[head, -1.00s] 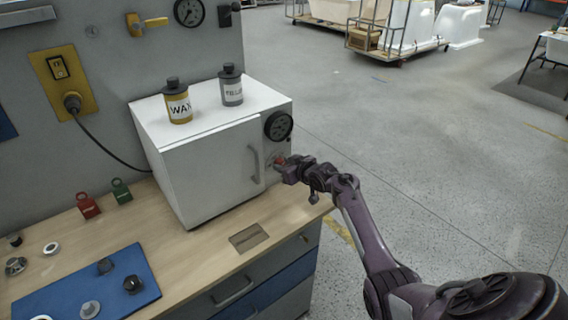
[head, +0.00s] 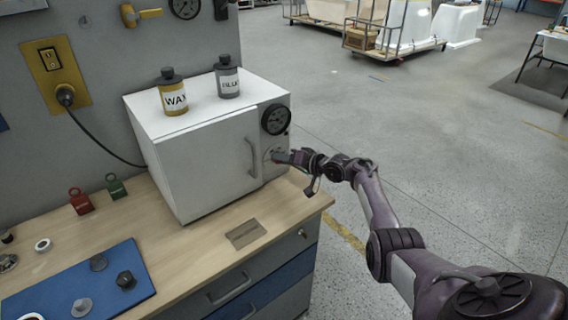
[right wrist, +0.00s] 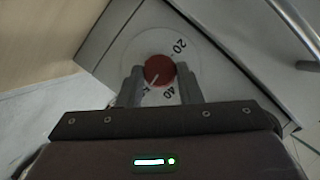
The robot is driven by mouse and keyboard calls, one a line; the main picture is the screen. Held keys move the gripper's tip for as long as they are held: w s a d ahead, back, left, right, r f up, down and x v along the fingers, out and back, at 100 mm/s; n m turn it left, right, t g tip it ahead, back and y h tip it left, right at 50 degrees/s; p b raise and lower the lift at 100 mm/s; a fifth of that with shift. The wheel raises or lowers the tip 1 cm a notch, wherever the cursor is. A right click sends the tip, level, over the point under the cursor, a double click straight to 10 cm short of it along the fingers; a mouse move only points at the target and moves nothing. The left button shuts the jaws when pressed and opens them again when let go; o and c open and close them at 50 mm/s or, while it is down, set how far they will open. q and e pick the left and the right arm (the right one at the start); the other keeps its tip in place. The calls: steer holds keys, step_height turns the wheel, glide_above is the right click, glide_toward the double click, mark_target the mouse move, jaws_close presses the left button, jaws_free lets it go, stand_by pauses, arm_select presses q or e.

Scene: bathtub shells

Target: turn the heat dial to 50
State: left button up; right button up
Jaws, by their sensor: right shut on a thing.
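The heat dial is a red round knob (right wrist: 159,70) on a pale scale plate, seen in the right wrist view. The numbers 20 and 40 show on the plate; other marks are hidden by my fingers. A pale pointer line on the knob slants down and left. My right gripper (right wrist: 160,88) is shut on the knob, a finger on each side. In the head view my right gripper (head: 283,157) is at the lower right of the white oven's front (head: 205,165) and covers the knob. My left gripper is not in view.
A round black gauge (head: 275,120) is above the knob. A wax bottle (head: 173,92) and a grey bottle (head: 228,77) stand on the oven. The oven's door handle (head: 253,158) is just left of my gripper.

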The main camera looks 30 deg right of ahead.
steer(key=shift+f+m+y+b, duration=0.2)
steer(key=shift+m+y+b, duration=0.1)
steer(key=shift+m, duration=0.2)
steer(key=o, duration=1)
steer(key=shift+r, duration=0.1)
steer(key=shift+v, duration=3.9)
